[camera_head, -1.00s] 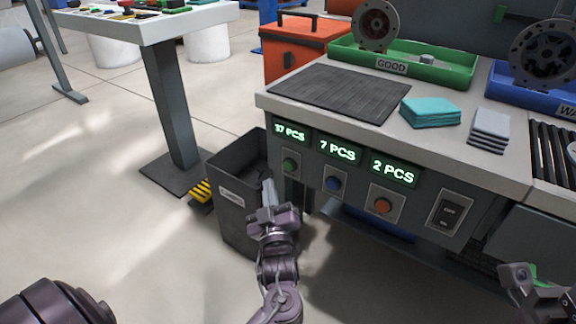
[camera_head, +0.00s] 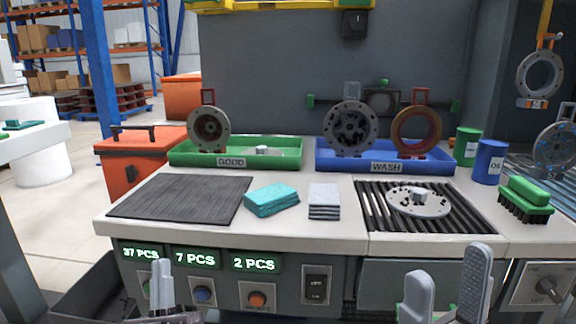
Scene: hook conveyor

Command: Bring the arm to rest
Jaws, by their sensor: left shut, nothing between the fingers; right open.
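My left gripper (camera_head: 161,286) shows at the lower left of the head view, pointing up in front of the counter's front panel. Its fingers are together with nothing between them. My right gripper (camera_head: 446,292) shows at the lower right, in front of the counter's drawer front. Its two grey fingers are spread apart and nothing is between them. Most of both arms is below the picture's edge.
The counter (camera_head: 320,236) spans the view, with a dark mat (camera_head: 180,196), teal cloths (camera_head: 271,199), a grey stack (camera_head: 324,201) and a slotted grate (camera_head: 385,215). A green tray (camera_head: 285,160) and a blue tray (camera_head: 330,160) stand behind. A dark bin (camera_head: 85,300) is at lower left.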

